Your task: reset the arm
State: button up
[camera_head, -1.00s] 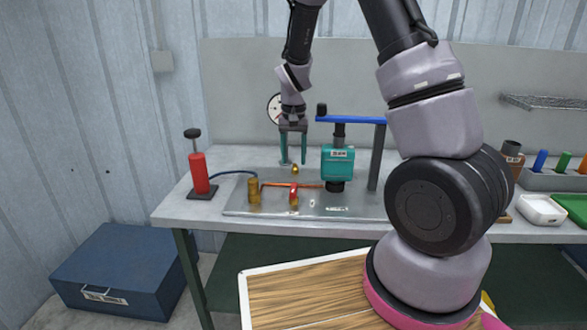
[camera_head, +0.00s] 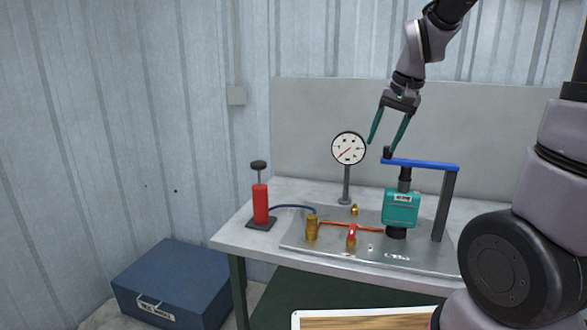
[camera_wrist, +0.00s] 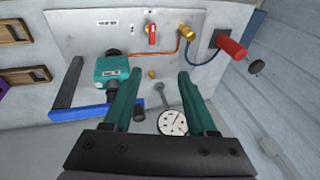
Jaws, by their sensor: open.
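My gripper (camera_head: 389,142) is raised above the bench at the upper right of the head view, its two green fingers apart and empty, pointing down. It is above and right of the round dial gauge (camera_head: 348,148) and just above the dark end of the blue bar (camera_head: 425,164). In the wrist view my gripper (camera_wrist: 155,78) also shows its fingers spread with nothing held between them.
The bench (camera_head: 235,234) carries a red hand pump (camera_head: 261,204), a metal plate with brass fittings (camera_head: 311,228), a red-handled valve (camera_head: 351,234) and a teal block (camera_head: 401,208) by the blue bar's post. A blue toolbox (camera_head: 172,282) sits on the floor at left.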

jog(key=s+d+r+t, duration=0.1)
jog(key=s+r+t, duration=0.1)
jog(key=s+r, duration=0.2)
jog(key=s+d+r+t, duration=0.1)
jog(key=s+r, duration=0.4)
jog(key=s, duration=0.5)
jog(key=shift+s+d+r+t, duration=0.2)
jog(key=shift+s+d+t, duration=0.05)
jog(key=shift+t, duration=0.25)
dwell(0.9)
